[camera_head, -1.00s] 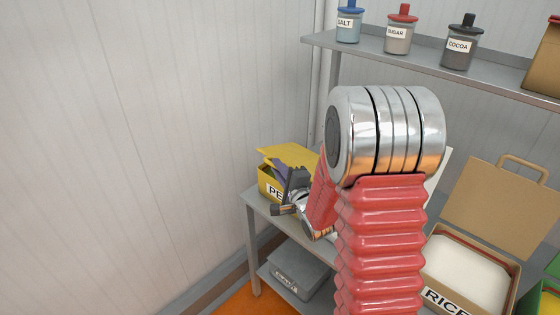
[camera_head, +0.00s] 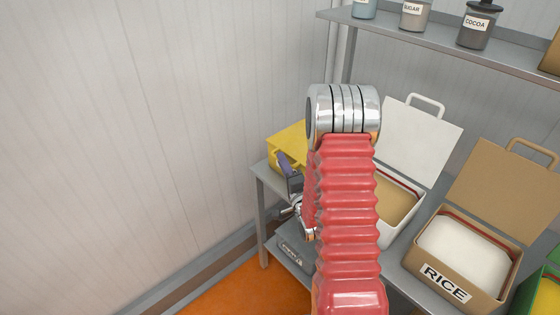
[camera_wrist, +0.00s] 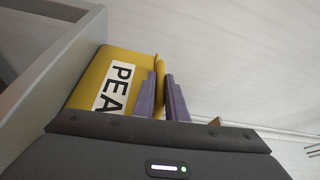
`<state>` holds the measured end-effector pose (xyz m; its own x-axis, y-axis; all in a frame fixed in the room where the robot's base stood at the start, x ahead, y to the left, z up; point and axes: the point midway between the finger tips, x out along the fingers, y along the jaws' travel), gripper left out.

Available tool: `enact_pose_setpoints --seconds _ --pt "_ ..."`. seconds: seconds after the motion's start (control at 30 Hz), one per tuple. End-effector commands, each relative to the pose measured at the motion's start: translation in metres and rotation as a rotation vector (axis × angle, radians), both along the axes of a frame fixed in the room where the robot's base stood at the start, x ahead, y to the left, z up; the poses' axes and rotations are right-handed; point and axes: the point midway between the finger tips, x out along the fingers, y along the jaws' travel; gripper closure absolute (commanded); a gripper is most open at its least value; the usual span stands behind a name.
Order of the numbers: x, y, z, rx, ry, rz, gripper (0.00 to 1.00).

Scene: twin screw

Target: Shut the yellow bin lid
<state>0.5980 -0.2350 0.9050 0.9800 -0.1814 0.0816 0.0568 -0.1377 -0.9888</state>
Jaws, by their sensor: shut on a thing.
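The yellow bin (camera_head: 288,138) stands at the left end of the shelf, partly hidden by my arm. In the wrist view the yellow bin (camera_wrist: 98,72) appears turned sideways, with a white label reading "PEA". Its yellow lid (camera_wrist: 160,68) shows as a thin strip along the bin's top edge and looks down or nearly down. Whether a small gap is left cannot be told. My gripper (camera_wrist: 161,80) has its purple fingers on either side of the lid's front edge and is shut on it. My gripper also shows in the head view (camera_head: 287,164), at the bin's front.
A white bin (camera_head: 405,215) with its lid up stands right of my arm. A brown RICE bin (camera_head: 467,282), also open, is beyond it. A grey box (camera_head: 292,252) sits below the shelf. Jars stand on the upper shelf (camera_head: 440,42). A pale wall is at the left.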

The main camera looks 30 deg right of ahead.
Motion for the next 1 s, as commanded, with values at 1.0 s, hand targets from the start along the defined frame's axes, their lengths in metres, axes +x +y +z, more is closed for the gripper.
enact_pose_setpoints --seconds 1.0 --pt "-0.008 -0.005 -0.013 0.003 0.025 -0.009 0.82"
